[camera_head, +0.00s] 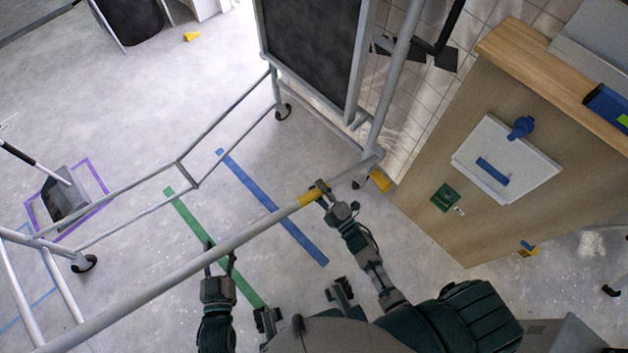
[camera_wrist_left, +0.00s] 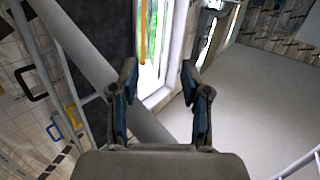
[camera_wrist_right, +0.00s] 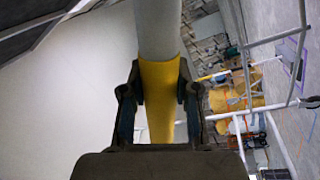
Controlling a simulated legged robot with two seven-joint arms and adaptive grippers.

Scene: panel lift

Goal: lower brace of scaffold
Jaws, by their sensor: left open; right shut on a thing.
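The scaffold's long grey brace tube (camera_head: 150,288) runs from the lower left up to the frame post at the right, with a yellow band (camera_head: 311,196) near its right end. My right gripper (camera_head: 322,192) is shut on the brace at this band. The right wrist view shows the yellow band (camera_wrist_right: 160,75) between the fingers (camera_wrist_right: 160,95). My left gripper (camera_head: 219,255) is open at the brace's lower edge, left of the band. In the left wrist view, the tube (camera_wrist_left: 85,50) crosses diagonally beside the open fingers (camera_wrist_left: 160,82); whether they touch it is unclear.
The scaffold's thinner rails and casters (camera_head: 283,111) lie beyond the brace, with a dark panel (camera_head: 312,45) at the top. Green (camera_head: 190,215) and blue (camera_head: 260,195) tape strips mark the floor. A wooden cabinet (camera_head: 450,150) stands at the right. Floor at the upper left is mostly clear.

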